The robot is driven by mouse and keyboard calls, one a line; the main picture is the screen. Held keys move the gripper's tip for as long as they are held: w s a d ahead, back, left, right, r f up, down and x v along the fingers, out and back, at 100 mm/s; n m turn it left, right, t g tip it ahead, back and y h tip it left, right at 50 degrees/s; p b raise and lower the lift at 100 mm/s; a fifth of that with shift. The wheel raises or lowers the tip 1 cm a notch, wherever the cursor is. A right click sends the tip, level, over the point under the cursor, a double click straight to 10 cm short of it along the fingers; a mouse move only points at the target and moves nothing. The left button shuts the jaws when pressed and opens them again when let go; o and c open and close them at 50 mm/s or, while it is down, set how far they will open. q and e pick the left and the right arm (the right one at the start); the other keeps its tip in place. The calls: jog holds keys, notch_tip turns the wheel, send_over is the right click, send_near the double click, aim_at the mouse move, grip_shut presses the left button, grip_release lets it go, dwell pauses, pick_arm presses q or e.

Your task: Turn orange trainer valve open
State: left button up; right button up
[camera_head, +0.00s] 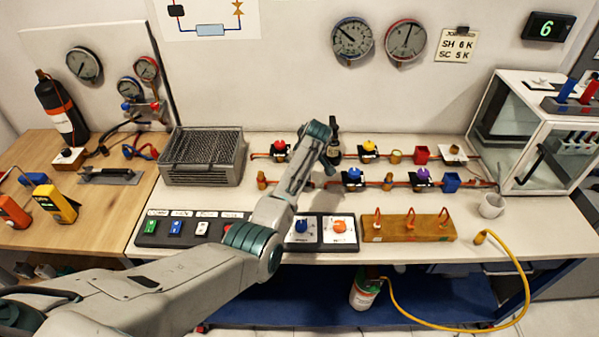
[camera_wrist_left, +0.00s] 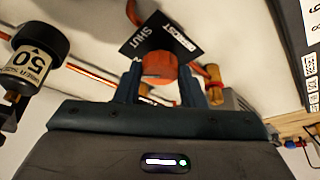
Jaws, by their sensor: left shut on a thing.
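In the left wrist view an orange valve handle (camera_wrist_left: 159,66) sits between the two fingers of my left gripper (camera_wrist_left: 160,84). The gripper is shut on it. A black tag (camera_wrist_left: 150,38) reading SHUT stands just beyond the handle; its second word is hard to read. In the head view my left arm reaches up across the bench, and its links hide the orange valve and the gripper. My right gripper is in neither view.
A black-capped item marked 50 (camera_wrist_left: 38,58) stands left of the fingers. Pipe runs with red (camera_head: 279,146), yellow (camera_head: 369,147), blue (camera_head: 353,174) and purple (camera_head: 422,174) valves lie around the arm. The hook block (camera_head: 408,228) is nearer the front edge.

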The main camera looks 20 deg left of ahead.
pick_arm(q)
jog(key=n+g+b, duration=0.1)
jog(key=n+b, duration=0.1)
jog(key=n+g+b, duration=0.1)
jog(key=n+b, duration=0.2)
jog(key=shift+w+f+n+y, duration=0.2)
jog(key=shift+n+y, duration=0.1)
jog(key=shift+y, duration=0.1)
jog(key=shift+r+n+g+b, duration=0.2)
jog(key=shift+n+g+b, duration=0.5)
jog(key=shift+n+b, duration=0.95)
jog(key=o, duration=1)
jog(key=shift+d, duration=0.1)
jog(key=b+v, duration=0.3)
jog(key=v, duration=0.7)
jog(key=shift+r, duration=0.4)
